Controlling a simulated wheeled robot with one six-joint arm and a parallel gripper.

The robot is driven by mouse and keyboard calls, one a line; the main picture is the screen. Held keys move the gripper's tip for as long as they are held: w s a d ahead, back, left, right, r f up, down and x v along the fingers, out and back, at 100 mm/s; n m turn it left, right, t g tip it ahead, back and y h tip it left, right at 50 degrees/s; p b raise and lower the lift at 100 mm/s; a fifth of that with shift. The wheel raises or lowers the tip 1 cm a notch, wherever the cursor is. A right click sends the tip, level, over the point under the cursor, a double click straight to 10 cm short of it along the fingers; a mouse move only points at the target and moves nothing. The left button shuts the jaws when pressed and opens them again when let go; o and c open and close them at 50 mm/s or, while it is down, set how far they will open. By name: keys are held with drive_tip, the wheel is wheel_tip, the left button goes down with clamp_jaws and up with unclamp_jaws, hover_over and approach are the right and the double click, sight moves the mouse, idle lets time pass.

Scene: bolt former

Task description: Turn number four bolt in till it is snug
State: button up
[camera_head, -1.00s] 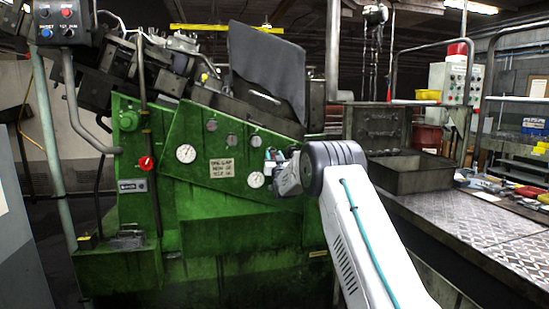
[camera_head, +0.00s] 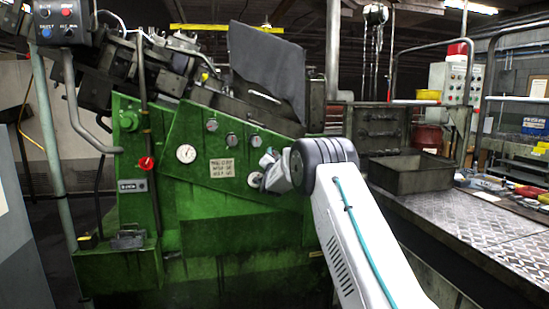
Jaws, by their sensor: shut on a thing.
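The green machine front (camera_head: 205,185) carries a sloping row of round bolt-like fittings: one at the left (camera_head: 212,125), one in the middle (camera_head: 231,140) and one farther right (camera_head: 255,141). My gripper (camera_head: 268,158) is against the panel just right of and below these, at the lower right end of the row. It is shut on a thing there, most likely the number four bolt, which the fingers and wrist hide. How far that bolt stands out cannot be seen.
A gauge (camera_head: 186,153) and a paper label (camera_head: 221,168) are left of my gripper. A red knob (camera_head: 146,163) is farther left. A metal bin (camera_head: 408,176) stands on the right-hand bench (camera_head: 480,222).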

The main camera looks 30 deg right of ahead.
drive_tip(key=m, duration=0.2)
drive_tip(key=m+g, duration=0.1)
drive_tip(key=m, duration=0.1)
drive_tip(key=shift+r+g+h, duration=0.1)
drive_tip(key=shift+g+h, duration=0.2)
drive_tip(key=shift+h, duration=0.1)
drive_tip(key=shift+m+g, duration=0.8)
drive_tip(key=shift+m, duration=1.3)
drive_tip(key=o, duration=1)
drive_tip(key=shift+d, duration=0.1)
